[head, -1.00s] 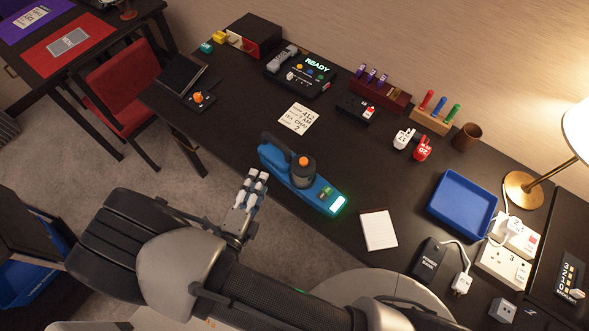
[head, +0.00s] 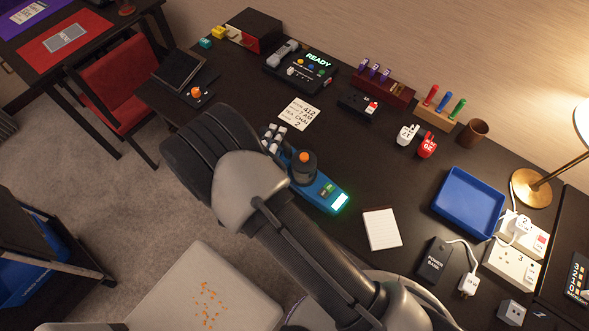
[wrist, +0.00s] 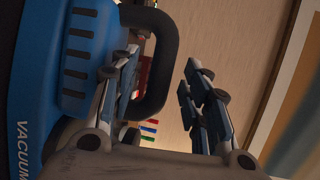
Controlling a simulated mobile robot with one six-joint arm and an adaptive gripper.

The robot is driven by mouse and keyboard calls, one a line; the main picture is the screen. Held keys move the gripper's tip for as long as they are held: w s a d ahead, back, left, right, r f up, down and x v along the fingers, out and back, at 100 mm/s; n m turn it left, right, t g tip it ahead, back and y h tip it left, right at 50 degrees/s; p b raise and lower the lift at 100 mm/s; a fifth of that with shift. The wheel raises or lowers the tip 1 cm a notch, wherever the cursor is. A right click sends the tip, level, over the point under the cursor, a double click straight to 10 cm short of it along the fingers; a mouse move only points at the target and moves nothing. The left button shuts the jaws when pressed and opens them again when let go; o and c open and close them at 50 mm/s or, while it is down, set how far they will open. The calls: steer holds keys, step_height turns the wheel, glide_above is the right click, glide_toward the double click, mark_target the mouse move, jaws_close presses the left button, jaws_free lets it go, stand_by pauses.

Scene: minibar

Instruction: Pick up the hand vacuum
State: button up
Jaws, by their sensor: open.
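The hand vacuum (head: 325,194) is blue, with a grey canister, an orange button and a lit green-white panel. It lies on the dark desk near its front edge. My gripper (head: 273,138) is at the vacuum's handle end, and my arm hides much of that end in the head view. In the wrist view the vacuum's blue body (wrist: 68,70) fills the left side, and its dark loop handle (wrist: 166,55) shows between the fingers. My gripper (wrist: 160,64) is open there, with one finger on each side of the handle's outer bar. I cannot tell whether either finger touches it.
A notepad (head: 382,229), a blue tray (head: 468,203) and a power bank (head: 433,260) lie to the right. A note card (head: 299,114) and a lit console (head: 300,72) are behind. A pale surface with orange crumbs (head: 208,300) is at the lower left.

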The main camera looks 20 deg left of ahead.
steer(key=shift+w+f, duration=0.1)
steer(key=shift+w, duration=0.75)
steer(key=shift+c, duration=0.2)
jaws_close()
steer(key=shift+a, duration=0.1)
